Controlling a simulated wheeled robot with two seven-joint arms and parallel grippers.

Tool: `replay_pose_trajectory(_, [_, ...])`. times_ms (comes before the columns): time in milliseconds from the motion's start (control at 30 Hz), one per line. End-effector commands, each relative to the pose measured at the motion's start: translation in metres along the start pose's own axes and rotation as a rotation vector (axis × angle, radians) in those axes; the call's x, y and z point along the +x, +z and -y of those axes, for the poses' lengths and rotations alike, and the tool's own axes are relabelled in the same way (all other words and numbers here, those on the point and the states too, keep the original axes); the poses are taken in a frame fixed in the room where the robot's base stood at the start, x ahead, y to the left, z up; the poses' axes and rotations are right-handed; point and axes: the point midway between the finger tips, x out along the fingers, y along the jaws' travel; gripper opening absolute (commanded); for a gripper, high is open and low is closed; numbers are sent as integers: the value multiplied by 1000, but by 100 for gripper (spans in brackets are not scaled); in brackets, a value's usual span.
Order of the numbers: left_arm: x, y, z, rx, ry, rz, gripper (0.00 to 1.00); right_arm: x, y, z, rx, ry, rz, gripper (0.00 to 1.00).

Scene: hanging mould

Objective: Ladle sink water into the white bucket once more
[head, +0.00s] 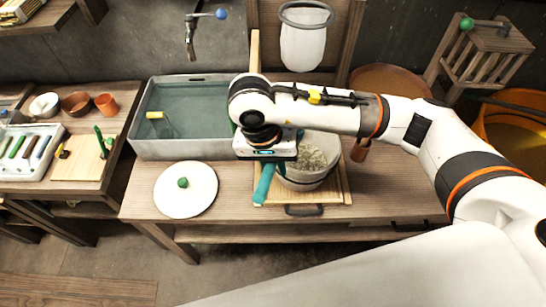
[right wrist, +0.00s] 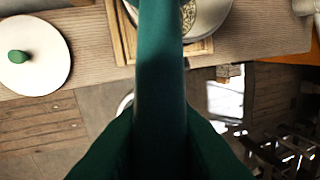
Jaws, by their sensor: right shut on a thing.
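The grey sink (head: 190,103) holds water and stands on the wooden bench, left of my right arm. The white bucket (head: 308,180) stands right of my right gripper, partly covered by my arm, with pale speckled stuff inside; part of it shows at the top of the right wrist view (right wrist: 212,18). My right gripper (head: 264,166) is shut on a teal-green handle (head: 263,185), taken as the ladle's, at the bucket's left side. The handle also fills the middle of the right wrist view (right wrist: 160,70). The ladle's bowl is hidden. My left gripper is not in view.
The bucket stands on a wooden tray (head: 346,190). A white round lid (head: 186,197) with a green knob lies left of it. A yellow-handled tool (head: 156,115) is in the sink. A tap (head: 191,40) and a white mesh bag (head: 303,48) hang behind.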

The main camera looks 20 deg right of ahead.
Motion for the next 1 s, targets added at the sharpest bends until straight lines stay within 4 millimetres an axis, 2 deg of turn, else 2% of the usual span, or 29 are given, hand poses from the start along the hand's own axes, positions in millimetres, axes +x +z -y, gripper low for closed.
replay_pose_trajectory(133, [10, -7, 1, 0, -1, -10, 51, 17, -1, -3, 1, 1, -1, 0])
replay_pose_trajectory(400, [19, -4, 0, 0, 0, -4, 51, 42, -2, -8, 1, 0, -1, 0])
replay_pose_trajectory(500, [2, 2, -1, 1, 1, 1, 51, 28, 1, -3, -1, 41, -41, 0])
replay_pose_trajectory(1000, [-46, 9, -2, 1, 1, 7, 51, -10, 10, 14, -34, 297, -275, 0])
